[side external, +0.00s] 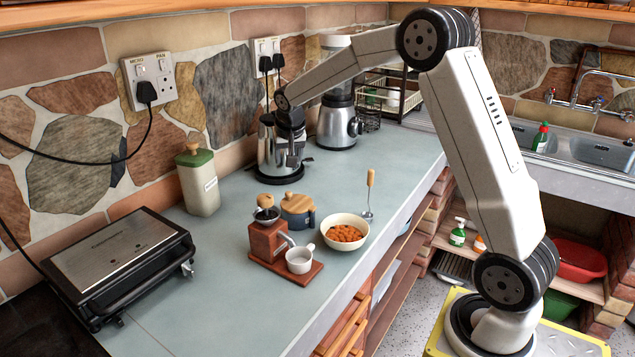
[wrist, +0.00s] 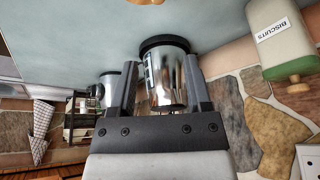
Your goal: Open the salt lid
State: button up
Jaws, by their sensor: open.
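No label reading salt is legible. A small blue-grey pot with a wooden lid (side external: 298,209) stands on the counter behind the coffee grinder in the side view; its lid is on, and I cannot tell if it is the salt pot. My gripper (side external: 291,163) is open, high over the counter in front of the steel kettle (side external: 268,150), apart from the blue-grey pot. In the wrist view my gripper (wrist: 160,72) has its two fingers spread, with the steel kettle (wrist: 165,78) showing between them. I cannot tell if they touch it.
A cream canister with a green lid (side external: 199,182), labelled BISCUITS in the wrist view (wrist: 277,35), stands by the wall. A wooden coffee grinder (side external: 267,238), a white cup (side external: 299,261), a bowl of orange food (side external: 344,232), a grill (side external: 118,258) and a blender (side external: 338,120) share the counter.

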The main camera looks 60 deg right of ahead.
send_near(289, 194)
jog(key=shift+w+d+f, duration=0.35)
jog(key=shift+w, duration=0.1)
jog(key=shift+x, duration=3.85)
grip_shut()
